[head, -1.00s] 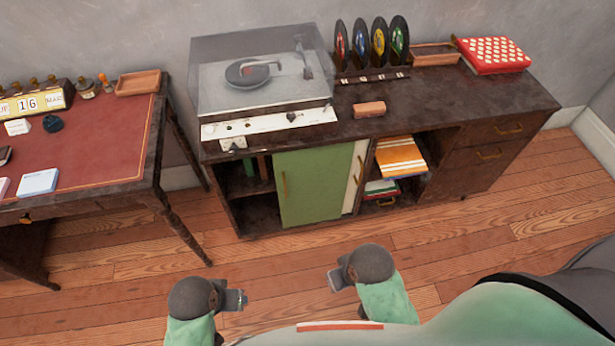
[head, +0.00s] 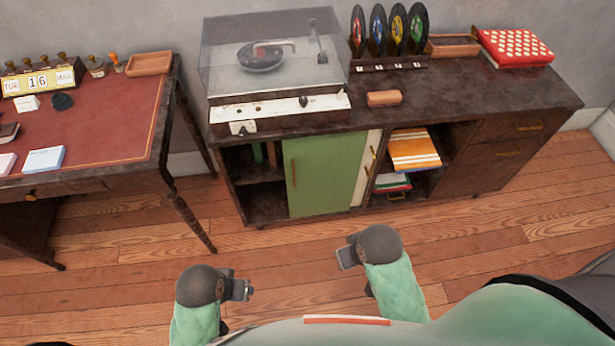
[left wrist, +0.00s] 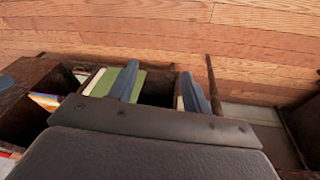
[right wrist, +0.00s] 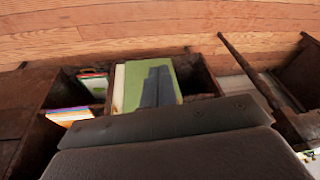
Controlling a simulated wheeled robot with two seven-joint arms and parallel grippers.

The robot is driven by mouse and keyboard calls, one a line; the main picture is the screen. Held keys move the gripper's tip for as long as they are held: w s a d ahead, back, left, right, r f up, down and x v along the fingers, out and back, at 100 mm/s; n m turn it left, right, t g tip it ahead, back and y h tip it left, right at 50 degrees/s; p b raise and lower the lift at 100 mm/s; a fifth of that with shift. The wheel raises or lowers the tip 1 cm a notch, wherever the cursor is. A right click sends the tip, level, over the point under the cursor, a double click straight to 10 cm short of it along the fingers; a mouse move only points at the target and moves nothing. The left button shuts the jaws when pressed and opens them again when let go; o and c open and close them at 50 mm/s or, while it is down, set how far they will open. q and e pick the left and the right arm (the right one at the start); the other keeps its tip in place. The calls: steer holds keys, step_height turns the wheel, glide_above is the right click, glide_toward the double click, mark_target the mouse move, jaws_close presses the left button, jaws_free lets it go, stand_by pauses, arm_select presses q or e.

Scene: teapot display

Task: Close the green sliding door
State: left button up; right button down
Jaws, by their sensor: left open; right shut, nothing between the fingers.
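The green sliding door (head: 325,175) stands upright in the front of the dark wooden cabinet, with a thin brass handle (head: 293,173) near its left edge. A dark open compartment (head: 255,180) shows to its left. A white panel (head: 366,170) shows along its right edge. My left gripper (head: 248,290) is open and empty, in front of the cabinet and apart from the door. My right gripper (head: 343,256) is shut and empty, also apart from the door. The green door shows beyond the fingers in the left wrist view (left wrist: 107,83) and right wrist view (right wrist: 132,88).
A record player (head: 275,65) and an orange-brown block (head: 384,98) sit on the cabinet top. A red-topped desk (head: 100,130) stands at the left. The wooden floor (head: 300,240) before the cabinet is clear.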

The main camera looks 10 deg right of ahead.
steer(key=w+d+f+b, duration=0.2)
steer(key=w+f+b, duration=0.1)
steer(key=w+f, duration=0.15)
arm_select(q)
steer(key=d+f+t+h+b, duration=0.15)
steer(key=d+f, duration=0.25)
steer(key=f, duration=1.3)
steer(key=d+f+t+b, duration=0.2)
steer(key=d+f+b, duration=0.15)
steer(key=f, duration=1.35)
arm_select(e)
steer(key=m+t+y+p, duration=0.2)
steer(key=m+t+y, duration=0.75)
steer(key=m, duration=0.25)
glide_toward(294, 163)
steer(key=d+f+x, duration=0.1)
steer(key=x, duration=0.3)
steer(key=shift+w+a+t+h, duration=0.2)
steer(key=shift+a, duration=0.3)
steer(key=shift+w+a+t+h, duration=0.15)
steer(key=shift+w+a, duration=0.1)
steer(key=shift+a, duration=0.25)
arm_select(q)
steer(key=w+r, duration=0.3)
steer(key=r, duration=0.7)
steer(key=shift+w+d+r+h, duration=0.2)
steer(key=shift+w+d+h, duration=0.15)
